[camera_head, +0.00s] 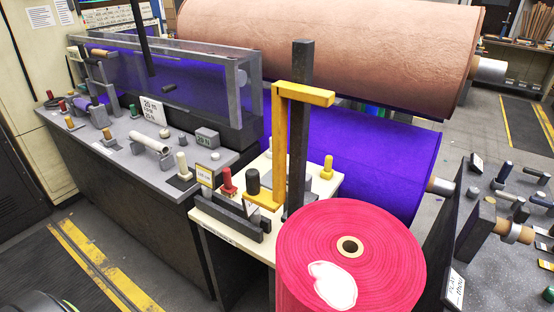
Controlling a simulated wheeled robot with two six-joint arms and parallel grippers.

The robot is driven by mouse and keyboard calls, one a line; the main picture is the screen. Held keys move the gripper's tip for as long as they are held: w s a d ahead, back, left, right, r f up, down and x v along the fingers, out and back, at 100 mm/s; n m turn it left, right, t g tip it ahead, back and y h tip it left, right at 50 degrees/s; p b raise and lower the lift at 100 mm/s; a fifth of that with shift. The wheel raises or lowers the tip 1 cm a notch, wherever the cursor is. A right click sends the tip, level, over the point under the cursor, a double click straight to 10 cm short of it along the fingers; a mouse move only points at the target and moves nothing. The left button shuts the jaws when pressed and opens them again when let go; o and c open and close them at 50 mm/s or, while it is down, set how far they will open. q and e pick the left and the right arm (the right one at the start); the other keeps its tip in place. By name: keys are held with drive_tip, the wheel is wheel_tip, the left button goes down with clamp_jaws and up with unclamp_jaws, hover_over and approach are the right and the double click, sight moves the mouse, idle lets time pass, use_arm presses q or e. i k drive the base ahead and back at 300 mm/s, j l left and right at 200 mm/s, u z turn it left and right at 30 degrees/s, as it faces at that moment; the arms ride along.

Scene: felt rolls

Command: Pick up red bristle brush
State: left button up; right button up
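No item shows clear bristles at this size, so I cannot tell for sure which one is the red bristle brush. A small upright red piece (227,181) stands on the cream table (208,222), behind a dark grey block and left of a black-topped peg. Another small red-topped piece (63,106) stands at the far left end of the grey bench. Neither of my grippers is in view.
A large red felt roll (382,235) with a white patch stands in front at the right. A yellow bracket (279,130) and a dark post (299,150) rise from the cream table. The grey bench (130,165) holds several pegs. Purple (370,155) and brown (350,40) rolls lie behind.

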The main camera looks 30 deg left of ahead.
sight(227, 189)
drive_tip(key=u, duration=1.3)
